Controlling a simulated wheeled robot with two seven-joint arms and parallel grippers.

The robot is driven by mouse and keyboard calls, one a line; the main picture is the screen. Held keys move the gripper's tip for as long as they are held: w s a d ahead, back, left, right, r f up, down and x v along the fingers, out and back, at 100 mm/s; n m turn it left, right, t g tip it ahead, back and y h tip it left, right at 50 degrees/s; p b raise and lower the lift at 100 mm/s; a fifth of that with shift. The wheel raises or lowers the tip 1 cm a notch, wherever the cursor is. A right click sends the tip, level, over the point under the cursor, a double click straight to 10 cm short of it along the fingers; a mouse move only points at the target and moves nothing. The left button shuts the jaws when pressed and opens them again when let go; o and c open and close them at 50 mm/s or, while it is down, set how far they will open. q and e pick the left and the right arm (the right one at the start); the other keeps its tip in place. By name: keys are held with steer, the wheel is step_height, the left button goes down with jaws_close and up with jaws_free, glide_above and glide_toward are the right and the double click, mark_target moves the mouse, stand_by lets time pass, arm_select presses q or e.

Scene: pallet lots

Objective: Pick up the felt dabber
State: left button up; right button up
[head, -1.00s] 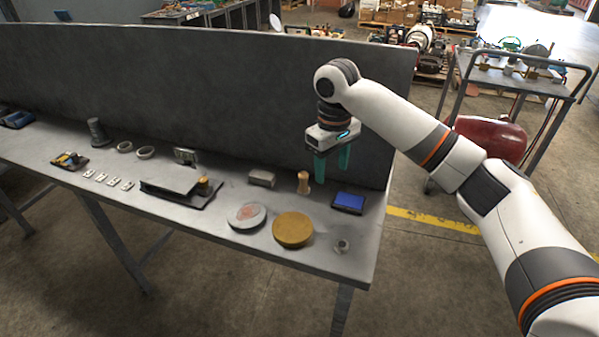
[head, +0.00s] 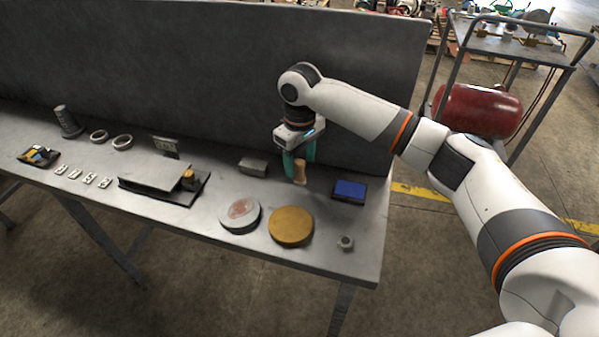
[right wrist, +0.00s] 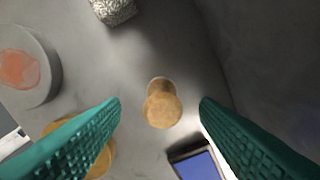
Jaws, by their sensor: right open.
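The felt dabber, which I take to be the small tan wooden knobbed piece (head: 300,173), stands upright on the grey bench near its back panel. In the right wrist view it (right wrist: 163,106) appears between the two teal fingers, apart from both. My right gripper (head: 299,164) is open, pointing down above and around the dabber's top in the head view; it also shows in the right wrist view (right wrist: 160,104). The dabber's base is mostly hidden from above by its knob. My left gripper is not in view.
A grey block (head: 253,167) stands left of the dabber and a blue-topped pad (head: 349,190) right of it. In front are a round disc with a reddish patch (head: 240,215), a yellow-brown disc (head: 291,226) and a small nut (head: 346,242). The bench's back panel (head: 200,75) rises close behind.

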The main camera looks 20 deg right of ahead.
mark_target(299, 171)
steer(key=f, duration=0.4)
steer(key=shift+w+f, duration=0.15)
steer(key=shift+w, duration=0.05)
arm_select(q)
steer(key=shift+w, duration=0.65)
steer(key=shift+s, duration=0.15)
arm_select(e)
steer(key=shift+c, duration=0.4)
steer(key=c, duration=1)
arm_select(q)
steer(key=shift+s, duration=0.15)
